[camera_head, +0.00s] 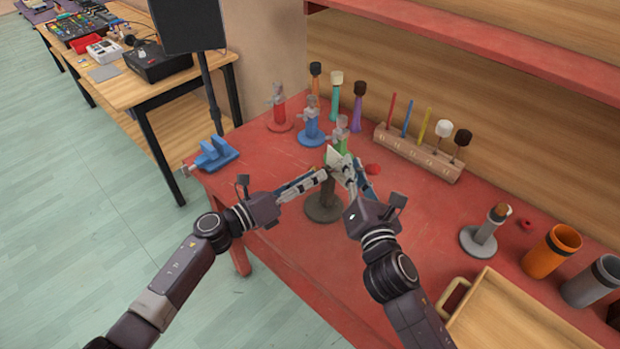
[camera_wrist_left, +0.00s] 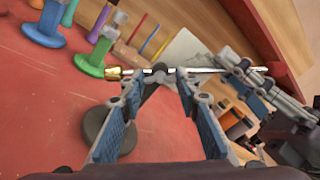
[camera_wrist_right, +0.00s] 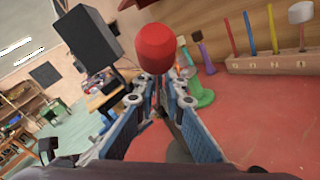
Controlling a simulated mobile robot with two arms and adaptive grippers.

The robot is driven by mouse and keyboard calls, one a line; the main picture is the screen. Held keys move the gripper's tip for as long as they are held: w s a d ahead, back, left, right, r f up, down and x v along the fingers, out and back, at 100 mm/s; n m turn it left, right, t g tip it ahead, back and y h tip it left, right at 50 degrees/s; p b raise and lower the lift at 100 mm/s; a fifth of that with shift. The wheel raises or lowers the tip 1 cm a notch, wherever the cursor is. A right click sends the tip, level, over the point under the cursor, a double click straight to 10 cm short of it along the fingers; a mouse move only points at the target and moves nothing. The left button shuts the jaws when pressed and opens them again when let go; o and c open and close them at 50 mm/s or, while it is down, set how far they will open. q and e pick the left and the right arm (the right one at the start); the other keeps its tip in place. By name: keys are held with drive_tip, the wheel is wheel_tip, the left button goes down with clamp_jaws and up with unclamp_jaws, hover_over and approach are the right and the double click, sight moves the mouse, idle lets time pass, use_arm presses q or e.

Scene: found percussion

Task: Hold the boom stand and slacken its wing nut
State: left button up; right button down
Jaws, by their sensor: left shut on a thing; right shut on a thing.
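The boom stand has a round dark base (camera_head: 324,207) on the red table and an upright dark post; the base also shows in the left wrist view (camera_wrist_left: 100,135). My left gripper (camera_head: 323,176) is shut on the post near its top, below a thin horizontal rod (camera_wrist_left: 205,70) with a brass end (camera_wrist_left: 113,74). My right gripper (camera_head: 346,170) comes from the right and is shut at the stand's top, on the wing nut, which its fingers hide.
Red, blue and green small stands (camera_head: 311,132) and several mallets stand behind. A wooden rack (camera_head: 418,152) holds coloured sticks. A blue vise (camera_head: 211,154) sits at the left table edge. A grey stand (camera_head: 480,241), cups (camera_head: 551,252) and a wooden tray (camera_head: 505,315) are at right.

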use_arm(q)
drive_tip(key=shift+s+d+r+n, duration=0.1)
drive_tip(key=shift+d+n, duration=0.05)
drive_tip(key=shift+n, duration=0.9)
drive_tip(key=shift+s+d+n, duration=0.1)
drive_tip(key=shift+n, duration=0.95)
drive_tip(key=o, duration=1.2)
drive_tip(key=shift+c, duration=0.2)
drive_tip(key=shift+w+a, duration=0.1)
drive_tip(key=shift+a, duration=0.1)
drive_tip(key=v, duration=1.2)
